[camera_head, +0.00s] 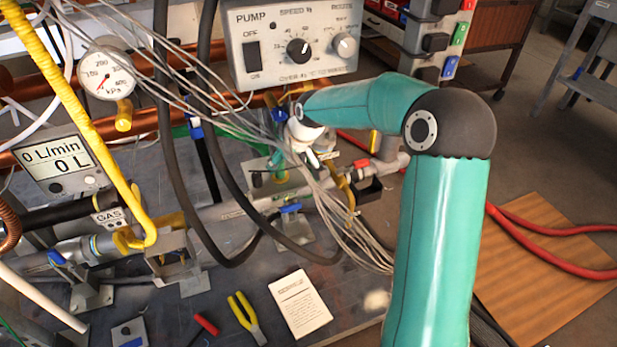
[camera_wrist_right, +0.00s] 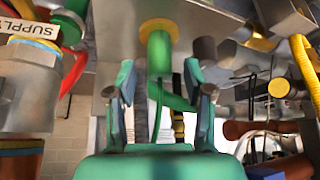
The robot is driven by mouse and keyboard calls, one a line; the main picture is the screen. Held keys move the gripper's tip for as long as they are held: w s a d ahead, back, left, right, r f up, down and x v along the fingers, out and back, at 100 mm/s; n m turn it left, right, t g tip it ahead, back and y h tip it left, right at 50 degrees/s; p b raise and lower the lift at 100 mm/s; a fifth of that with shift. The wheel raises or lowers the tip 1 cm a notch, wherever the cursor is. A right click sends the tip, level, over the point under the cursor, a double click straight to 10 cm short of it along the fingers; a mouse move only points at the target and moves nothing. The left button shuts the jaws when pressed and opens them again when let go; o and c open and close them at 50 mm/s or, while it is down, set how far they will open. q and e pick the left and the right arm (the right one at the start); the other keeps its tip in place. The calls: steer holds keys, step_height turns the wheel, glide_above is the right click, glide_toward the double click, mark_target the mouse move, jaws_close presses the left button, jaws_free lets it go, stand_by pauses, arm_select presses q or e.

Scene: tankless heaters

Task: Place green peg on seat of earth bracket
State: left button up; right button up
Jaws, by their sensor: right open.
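My right gripper (camera_wrist_right: 161,92) is open in the right wrist view, with one finger on each side of the picture's middle. A green peg (camera_wrist_right: 158,52) with a yellow collar (camera_wrist_right: 158,28) shows between and just beyond the fingertips, against a grey metal plate (camera_wrist_right: 205,20). I see no finger closed on it. The wrist picture appears upside down, as its label is inverted. In the head view my right gripper (camera_head: 284,160) is among the pipes below the pump box, partly hidden by cables. I cannot tell for sure which part is the earth bracket's seat. My left gripper is not in view.
The pump box (camera_head: 290,45), a pressure gauge (camera_head: 105,75) and a flow display (camera_head: 60,162) stand around the pipes. Loose grey cables (camera_head: 335,225) hang near my arm. Yellow-handled pliers (camera_head: 246,318), a red tool (camera_head: 206,324) and a paper card (camera_head: 300,303) lie in front.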

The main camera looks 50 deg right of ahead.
steer(key=s+a, duration=0.1)
steer(key=s, duration=1.1)
steer(key=w+a+f+g+y, duration=0.2)
steer(key=a+f+y, duration=0.1)
steer(key=a+f, duration=1.35)
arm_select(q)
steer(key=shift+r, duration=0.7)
arm_select(e)
steer(key=s+a+f+g, duration=0.1)
steer(key=s+a+f, duration=0.4)
steer(key=a, duration=0.3)
steer(key=s+a+f+g+y, duration=0.1)
steer(key=s+a+f+g, duration=0.1)
steer(key=s+a+f, duration=0.4)
steer(key=shift+s+a+f+m+y, duration=0.15)
steer(key=shift+a+f+m+y, duration=0.2)
steer(key=shift+a+f, duration=0.55)
